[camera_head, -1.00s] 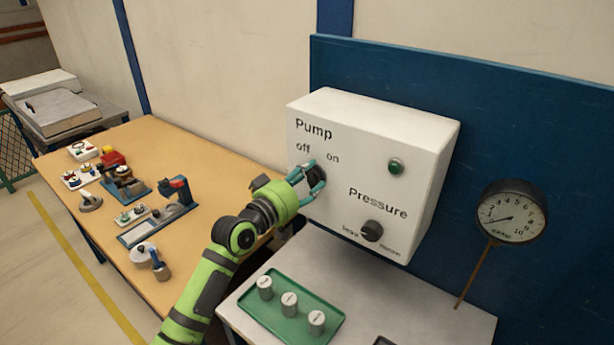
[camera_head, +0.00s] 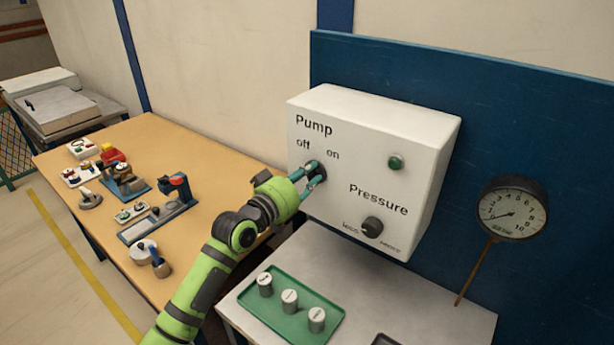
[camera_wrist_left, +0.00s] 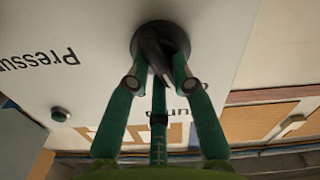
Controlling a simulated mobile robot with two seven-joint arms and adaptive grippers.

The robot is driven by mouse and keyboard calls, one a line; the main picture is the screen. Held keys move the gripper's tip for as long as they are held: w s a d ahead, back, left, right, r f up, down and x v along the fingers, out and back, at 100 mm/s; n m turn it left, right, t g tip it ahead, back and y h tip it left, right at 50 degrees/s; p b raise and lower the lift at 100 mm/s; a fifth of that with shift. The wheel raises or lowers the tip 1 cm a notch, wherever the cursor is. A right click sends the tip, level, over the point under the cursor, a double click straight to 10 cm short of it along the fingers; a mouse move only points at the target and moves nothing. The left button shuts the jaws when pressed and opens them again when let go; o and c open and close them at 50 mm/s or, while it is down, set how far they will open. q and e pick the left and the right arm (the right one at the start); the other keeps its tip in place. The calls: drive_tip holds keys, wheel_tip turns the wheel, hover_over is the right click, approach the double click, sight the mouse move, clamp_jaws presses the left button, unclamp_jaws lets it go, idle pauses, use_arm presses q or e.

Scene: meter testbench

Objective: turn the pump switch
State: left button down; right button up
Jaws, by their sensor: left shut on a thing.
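The pump switch (camera_head: 317,171) is a dark round knob on the white control box (camera_head: 430,155), under the words "Pump", "off" and "on". My left gripper (camera_head: 311,180) is at the knob, its fingers shut on it and hiding part of it in the head view. The knob's exact pointing direction is hard to tell. My right gripper is not in view.
A green button or lamp (camera_head: 396,162) and the black pressure knob (camera_head: 372,228) are on the same box. A round gauge (camera_head: 512,210) stands at right. Below, a green tray (camera_head: 270,320) holds several metal cylinders. A wooden table (camera_head: 190,150) with parts is at left.

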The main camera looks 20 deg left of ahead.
use_arm(q)
drive_tip(key=m, duration=0.4)
drive_tip(key=shift+d+f+m, duration=0.1)
drive_tip(key=shift+d+m, duration=0.05)
drive_tip(key=shift+m, duration=0.15)
drive_tip(key=m, duration=0.5)
drive_tip(key=shift+s+d+f, duration=0.1)
drive_tip(key=shift+d, duration=0.05)
drive_tip(key=shift+m, duration=0.4)
drive_tip(key=c, duration=1.1)
unclamp_jaws()
drive_tip(key=shift+o, duration=0.2)
drive_tip(key=v, duration=1.2)
